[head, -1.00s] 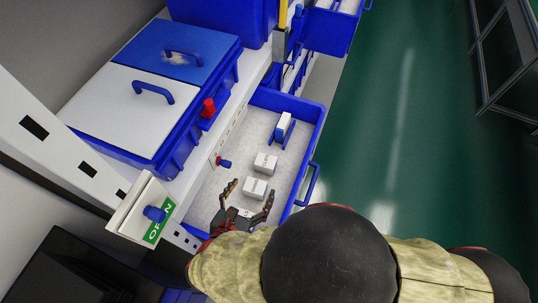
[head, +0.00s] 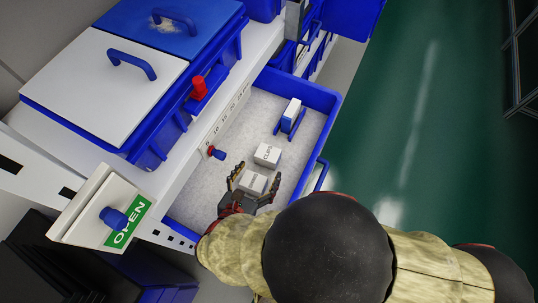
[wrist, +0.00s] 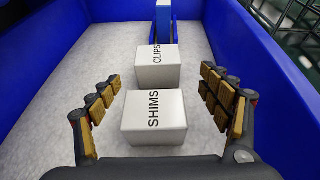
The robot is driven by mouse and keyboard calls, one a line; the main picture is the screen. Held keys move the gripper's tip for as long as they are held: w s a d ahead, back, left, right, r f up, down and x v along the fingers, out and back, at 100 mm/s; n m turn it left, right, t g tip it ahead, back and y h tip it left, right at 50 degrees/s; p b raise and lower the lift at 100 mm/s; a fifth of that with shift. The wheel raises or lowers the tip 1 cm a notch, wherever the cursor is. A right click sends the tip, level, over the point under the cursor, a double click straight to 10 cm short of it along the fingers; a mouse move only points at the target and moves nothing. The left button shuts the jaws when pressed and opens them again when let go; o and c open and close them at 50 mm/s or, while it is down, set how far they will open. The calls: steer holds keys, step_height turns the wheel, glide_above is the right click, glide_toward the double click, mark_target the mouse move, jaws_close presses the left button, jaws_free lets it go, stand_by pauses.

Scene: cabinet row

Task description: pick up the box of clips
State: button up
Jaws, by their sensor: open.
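The box of clips is a small white box (head: 267,154) lettered CLIPS, lying in the open blue drawer (head: 325,103). In the wrist view the clips box (wrist: 158,67) sits upright beyond a similar white box lettered SHIMS (wrist: 154,118). The shims box (head: 252,184) is nearer my arm. My gripper (head: 254,182) is open, with its fingers on either side of the shims box. In the wrist view my gripper (wrist: 160,98) shows nothing grasped, and the clips box stands beyond the fingertips.
A blue and white holder (head: 291,116) stands behind the clips box. The drawer walls rise close on both sides. An OPEN sign (head: 122,221) hangs at left.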

mark_target(265, 161)
steer(key=b+x, duration=0.1)
steer(key=x, duration=0.1)
steer(key=b+x, duration=0.2)
steer(key=x, duration=0.1)
steer(key=shift+w+f, duration=0.25)
steer(key=shift+f, duration=0.1)
steer(key=shift+w+d+f, duration=0.1)
steer(key=shift+w+f, duration=0.05)
steer(key=shift+w, duration=0.5)
steer(key=c, duration=0.3)
steer(key=c, duration=1)
